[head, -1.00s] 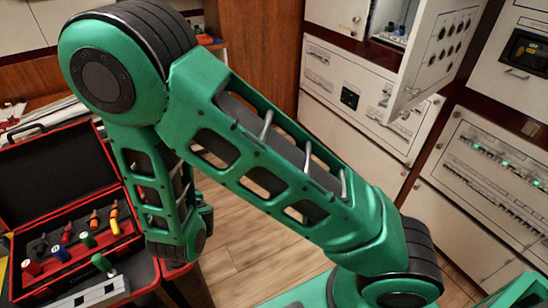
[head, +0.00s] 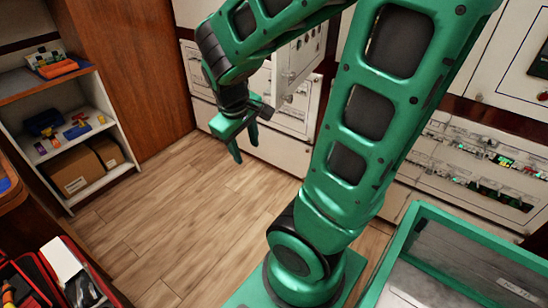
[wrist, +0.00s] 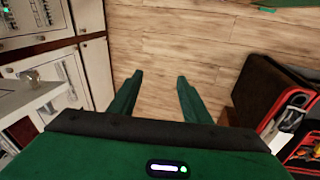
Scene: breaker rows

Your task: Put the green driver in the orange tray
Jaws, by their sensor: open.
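My gripper (head: 244,148) is open and empty, hanging over the wood floor in front of the white cabinets. In the wrist view its two fingers (wrist: 160,77) stand apart with only floor between them. I cannot make out the green driver in either current view. An orange item (head: 48,62), which may be the orange tray, sits on the upper shelf at the far left with small things in or by it. It is too small to tell clearly.
The red-edged toolbox (head: 40,262) is cut off at the lower left, and its edge shows in the wrist view (wrist: 283,112). A shelf unit (head: 115,125) holds cardboard boxes (head: 75,175). Cabinets (head: 290,155) line the back. Open floor (head: 175,220) lies between.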

